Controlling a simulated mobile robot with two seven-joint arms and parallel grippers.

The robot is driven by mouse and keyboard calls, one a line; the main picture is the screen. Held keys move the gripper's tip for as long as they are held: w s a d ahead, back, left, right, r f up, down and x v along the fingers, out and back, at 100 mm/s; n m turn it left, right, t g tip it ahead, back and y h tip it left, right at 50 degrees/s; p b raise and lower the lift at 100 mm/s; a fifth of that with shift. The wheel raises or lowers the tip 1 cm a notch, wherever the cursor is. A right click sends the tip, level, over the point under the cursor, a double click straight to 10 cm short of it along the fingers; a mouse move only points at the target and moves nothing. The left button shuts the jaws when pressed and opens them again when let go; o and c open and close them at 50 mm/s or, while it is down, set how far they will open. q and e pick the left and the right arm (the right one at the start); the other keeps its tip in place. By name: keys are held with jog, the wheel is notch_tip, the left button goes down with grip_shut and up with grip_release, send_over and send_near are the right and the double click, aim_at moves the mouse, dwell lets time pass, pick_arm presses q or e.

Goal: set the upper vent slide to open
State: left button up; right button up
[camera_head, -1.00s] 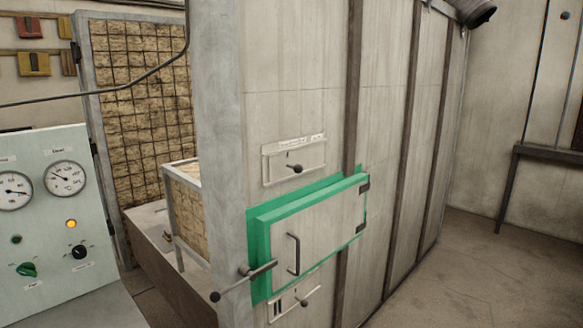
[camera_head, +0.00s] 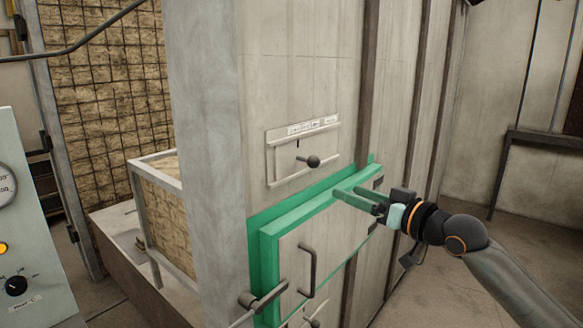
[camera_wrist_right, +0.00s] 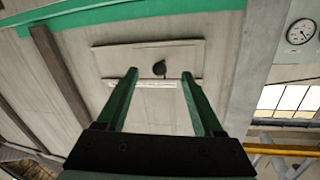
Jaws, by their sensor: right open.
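The upper vent slide (camera_head: 285,170) is a pale plate on the wall panel with a label strip along its top and a dark round knob (camera_head: 313,162) right of its middle. My right gripper (camera_head: 347,191) is open, with two green fingers. It is to the right of and below the knob in the head view, apart from it. In the right wrist view, which looks upside down, the knob (camera_wrist_right: 159,68) shows between the two fingertips, beyond them, with nothing held. My left gripper is in no view.
A green-framed door (camera_head: 275,262) with a handle (camera_head: 308,272) and a latch lever (camera_head: 262,298) lies just below the slide. A lower knob (camera_head: 312,322) shows at the bottom edge. A control panel (camera_head: 25,240) stands at left. Open floor lies at right.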

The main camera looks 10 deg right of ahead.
aim_at(318, 165)
pick_arm(q)
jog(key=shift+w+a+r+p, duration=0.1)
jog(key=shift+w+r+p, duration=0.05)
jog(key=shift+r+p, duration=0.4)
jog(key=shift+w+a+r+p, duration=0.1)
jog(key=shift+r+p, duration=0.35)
jog(key=shift+p, duration=0.1)
pick_arm(e)
jog(key=w+a+r, duration=0.1)
jog(key=w, duration=0.3)
jog(key=w+a+r, duration=0.1)
jog(key=w+a, duration=0.1)
jog(key=w, duration=0.2)
jog(key=w+a+r, duration=0.1)
jog(key=w+a, duration=0.1)
jog(key=w, duration=0.2)
jog(key=shift+a, duration=0.25)
jog(key=shift+s, duration=0.1)
grip_shut()
